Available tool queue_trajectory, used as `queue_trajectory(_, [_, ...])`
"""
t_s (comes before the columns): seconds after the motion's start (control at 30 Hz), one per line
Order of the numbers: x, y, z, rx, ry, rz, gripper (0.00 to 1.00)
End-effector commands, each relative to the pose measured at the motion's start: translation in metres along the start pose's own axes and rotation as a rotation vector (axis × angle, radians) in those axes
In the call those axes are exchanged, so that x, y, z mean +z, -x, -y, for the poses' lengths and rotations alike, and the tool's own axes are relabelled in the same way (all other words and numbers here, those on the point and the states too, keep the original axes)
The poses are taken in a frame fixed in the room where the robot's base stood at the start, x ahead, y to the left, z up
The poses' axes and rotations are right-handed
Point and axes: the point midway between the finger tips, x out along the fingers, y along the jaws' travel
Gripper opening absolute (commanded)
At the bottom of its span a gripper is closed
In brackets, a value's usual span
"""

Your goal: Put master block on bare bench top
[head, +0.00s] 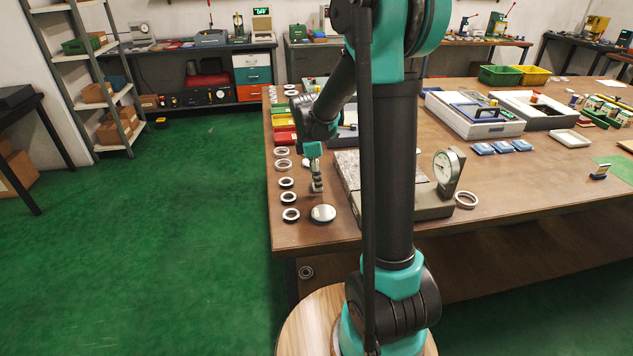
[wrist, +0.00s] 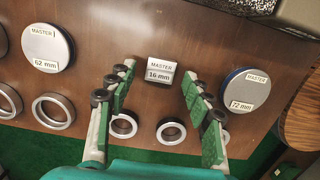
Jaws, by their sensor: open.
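The master block (wrist: 160,72), a small pale block labelled "MASTER 16 mm", appears to sit on the brown bench top (wrist: 130,30). My gripper (wrist: 158,78) is open, with its green-padded fingers spread to the left and right of the block and a gap on each side. In the head view my gripper (head: 317,184) points down near the bench's left edge, beside the granite plate. I cannot clearly tell the block from the fingers there.
A round "72 mm" master (wrist: 245,90) lies right of the gripper, also visible in the head view (head: 322,213). A round "62 mm" master (wrist: 48,47) lies left. Several bearing rings (head: 290,215) line the bench edge. A dial gauge stand (head: 447,170) stands right of my arm.

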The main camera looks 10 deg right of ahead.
Motion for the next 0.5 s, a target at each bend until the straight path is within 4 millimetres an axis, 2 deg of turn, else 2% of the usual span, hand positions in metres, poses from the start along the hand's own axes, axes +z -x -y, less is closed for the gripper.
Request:
queue_trajectory(0.3, [0.0,0.061,0.001,0.0,0.0,0.0,0.51])
queue_trajectory(0.5, [0.0,0.092,0.001,0.0,0.001,0.0,0.51])
